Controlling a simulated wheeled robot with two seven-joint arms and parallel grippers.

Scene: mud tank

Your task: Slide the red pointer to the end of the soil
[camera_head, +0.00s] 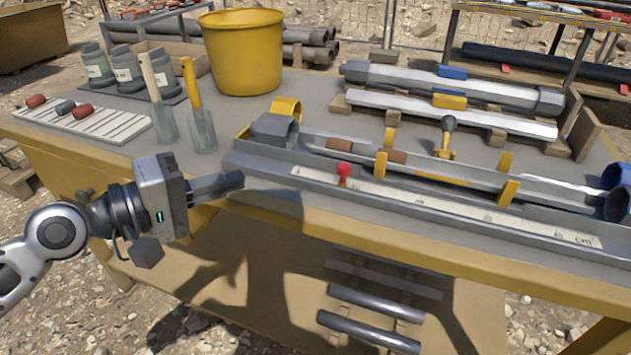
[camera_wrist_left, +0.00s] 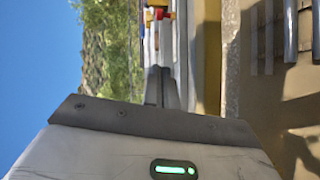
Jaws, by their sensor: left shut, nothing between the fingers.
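The red pointer (camera_head: 344,172) stands on a white ruler strip (camera_head: 440,204) marked "cm", near the strip's left part. Behind it runs a long grey trough (camera_head: 440,174) with yellow brackets. Brown soil pieces show in the trough, one at the left (camera_head: 340,145) and one in the middle (camera_head: 394,156). My left gripper (camera_head: 236,182) is shut and empty, left of the pointer and apart from it, by the table's front edge. Its shut fingers also show in the left wrist view (camera_wrist_left: 161,86), with a small red and yellow patch beyond them. My right gripper is not in view.
A white slatted board (camera_head: 85,117) holds small samples. A long clear tube (camera_head: 450,84) lies at the back right. Bare tabletop shows left of the trough.

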